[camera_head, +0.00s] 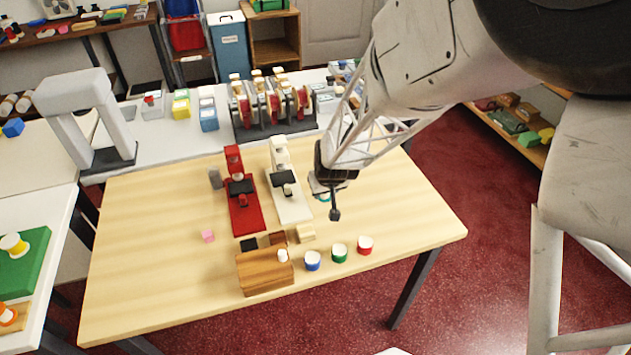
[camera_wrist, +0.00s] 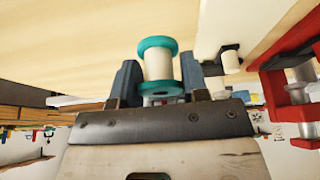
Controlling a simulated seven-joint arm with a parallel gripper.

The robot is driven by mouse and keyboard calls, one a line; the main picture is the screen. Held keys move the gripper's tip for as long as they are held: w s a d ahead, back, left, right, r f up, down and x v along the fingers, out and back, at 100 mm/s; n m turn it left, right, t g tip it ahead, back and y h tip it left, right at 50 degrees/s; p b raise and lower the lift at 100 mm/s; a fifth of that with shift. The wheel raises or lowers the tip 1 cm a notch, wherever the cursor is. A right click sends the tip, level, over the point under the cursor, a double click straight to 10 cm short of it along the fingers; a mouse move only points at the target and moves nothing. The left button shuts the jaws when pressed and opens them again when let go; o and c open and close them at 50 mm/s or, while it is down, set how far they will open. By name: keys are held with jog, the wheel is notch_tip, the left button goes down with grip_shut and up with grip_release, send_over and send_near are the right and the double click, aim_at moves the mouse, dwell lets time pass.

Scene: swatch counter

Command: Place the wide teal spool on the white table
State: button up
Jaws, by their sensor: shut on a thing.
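The wide teal spool (camera_wrist: 158,66) has teal flanges and a white wound middle. In the wrist view it sits between the two fingers of my gripper (camera_wrist: 159,82), which is shut on it. In the head view my gripper (camera_head: 328,203) is over the right part of the wooden table, beside the white machine; only a sliver of the teal spool (camera_head: 324,197) shows there. White surfaces are a table (camera_head: 62,220) at the left edge and a long table (camera_head: 165,157) along the back. I cannot tell which is meant.
The wooden table (camera_head: 150,270) holds a red machine (camera_head: 243,205), a white machine (camera_head: 288,195), a wooden block (camera_head: 265,273) and blue, green and red-banded cups (camera_head: 339,253). A green board (camera_head: 25,262) with a spool lies on the left table. A grey arch (camera_head: 80,110) stands behind.

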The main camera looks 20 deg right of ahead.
aim_at(325, 198)
jog(key=shift+f, duration=0.1)
jog(key=shift+f, duration=1.65)
jog(key=shift+f, duration=0.15)
jog(key=o, duration=1)
jog(key=v, duration=1.2)
